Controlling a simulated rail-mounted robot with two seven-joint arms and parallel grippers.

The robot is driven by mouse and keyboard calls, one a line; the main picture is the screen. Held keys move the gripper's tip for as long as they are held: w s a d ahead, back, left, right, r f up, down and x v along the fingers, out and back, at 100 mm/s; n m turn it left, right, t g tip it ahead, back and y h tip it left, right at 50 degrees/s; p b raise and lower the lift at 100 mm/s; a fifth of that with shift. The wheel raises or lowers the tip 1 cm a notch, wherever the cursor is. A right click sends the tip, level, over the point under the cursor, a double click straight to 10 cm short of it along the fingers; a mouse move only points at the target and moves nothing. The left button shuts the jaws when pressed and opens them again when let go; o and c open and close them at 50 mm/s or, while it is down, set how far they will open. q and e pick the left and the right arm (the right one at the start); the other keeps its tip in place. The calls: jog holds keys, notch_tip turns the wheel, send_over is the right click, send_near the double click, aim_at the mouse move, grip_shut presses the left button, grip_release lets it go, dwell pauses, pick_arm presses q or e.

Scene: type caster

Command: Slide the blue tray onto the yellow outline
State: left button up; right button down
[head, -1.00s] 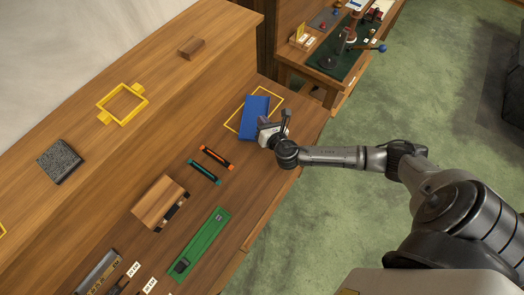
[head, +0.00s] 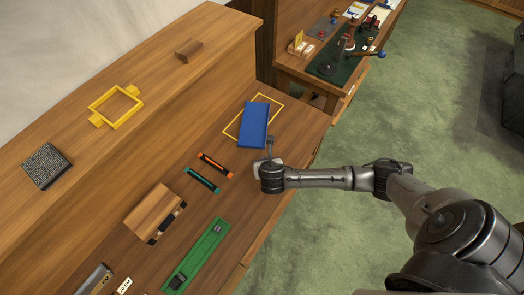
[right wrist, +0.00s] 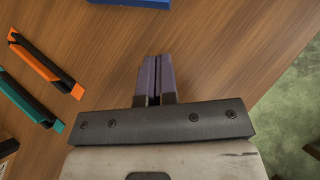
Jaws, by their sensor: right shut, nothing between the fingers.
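The blue tray (head: 254,124) lies flat on the bench, overlapping the yellow outline (head: 274,99). It is turned relative to the outline, whose yellow lines show on both sides of it, and its near end reaches to about the outline's near edge. My right gripper (head: 270,142) is shut and empty just off the tray's near right corner. In the right wrist view its closed fingers (right wrist: 154,58) point towards the blue tray (right wrist: 142,2), with bare wood between them. Only a strip of the tray shows there. My left gripper is not in view.
Orange (head: 216,165) and teal (head: 202,180) bars lie left of the gripper. A wooden block (head: 153,207) and a green strip (head: 199,255) lie nearer. A yellow frame (head: 117,107) sits on the raised shelf. The bench's right edge is close to the gripper.

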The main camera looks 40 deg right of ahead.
aim_at(261, 148)
jog(key=x, duration=0.3)
jog(key=shift+f, duration=0.1)
jog(key=shift+w+d, duration=0.65)
jog(key=shift+w, duration=0.3)
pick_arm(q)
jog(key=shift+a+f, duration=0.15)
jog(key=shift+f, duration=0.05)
pick_arm(e)
jog(key=shift+w+d, duration=0.5)
jog(key=shift+w, duration=0.15)
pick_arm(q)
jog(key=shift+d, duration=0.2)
